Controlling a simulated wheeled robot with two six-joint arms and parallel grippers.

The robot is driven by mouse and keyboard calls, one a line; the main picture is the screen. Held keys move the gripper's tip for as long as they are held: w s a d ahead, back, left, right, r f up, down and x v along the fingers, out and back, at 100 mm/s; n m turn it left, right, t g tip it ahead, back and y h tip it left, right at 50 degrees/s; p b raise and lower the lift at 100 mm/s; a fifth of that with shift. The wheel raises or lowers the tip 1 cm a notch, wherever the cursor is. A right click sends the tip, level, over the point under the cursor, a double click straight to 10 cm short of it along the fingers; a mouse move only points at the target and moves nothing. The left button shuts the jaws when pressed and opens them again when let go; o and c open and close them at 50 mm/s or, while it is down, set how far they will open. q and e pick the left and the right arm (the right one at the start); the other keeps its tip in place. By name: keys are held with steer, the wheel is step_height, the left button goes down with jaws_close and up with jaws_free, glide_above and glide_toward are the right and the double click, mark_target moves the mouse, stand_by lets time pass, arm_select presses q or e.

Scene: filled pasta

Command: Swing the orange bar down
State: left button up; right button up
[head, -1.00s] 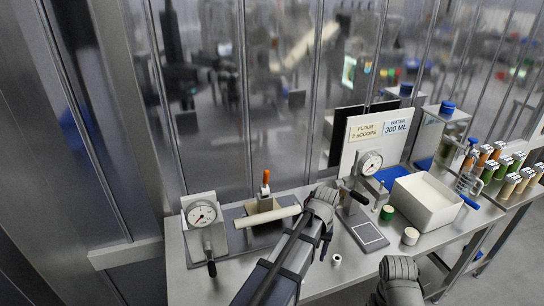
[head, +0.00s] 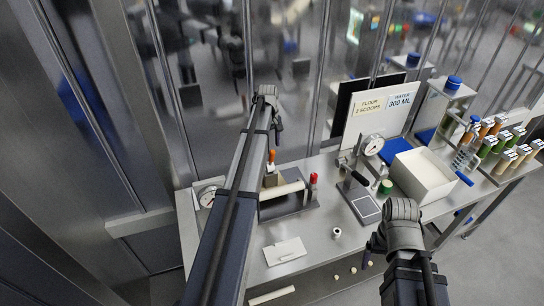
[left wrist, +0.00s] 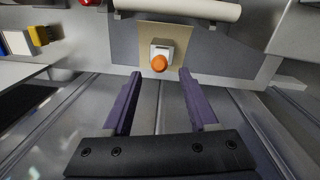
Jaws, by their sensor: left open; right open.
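The orange bar (head: 271,156) stands upright on a small block on the grey base plate at the back of the bench, behind a pale roller. In the left wrist view its rounded orange end (left wrist: 159,63) is seen end-on against a tan plate. My left gripper (left wrist: 160,74) is open and empty, its purple fingers apart, with the orange end just beyond the gap between the tips. In the head view my left gripper (head: 278,126) hangs behind the bar, near the wall panels. My right gripper (head: 373,249) is over the bench's front, its fingers hardly visible.
The pale roller (head: 283,190) lies in front of the bar. A white tub (head: 422,174) and signs stand further right. A white plate (head: 285,250) lies in front.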

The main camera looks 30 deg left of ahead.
mark_target(272, 156)
arm_select(q)
step_height(272, 156, down, 7)
steer(key=b, duration=0.6)
steer(key=shift+w+d+f+b, duration=0.1)
steer(key=shift+w+f+b, duration=0.05)
steer(key=shift+b, duration=0.25)
jaws_close()
stand_by(0.9)
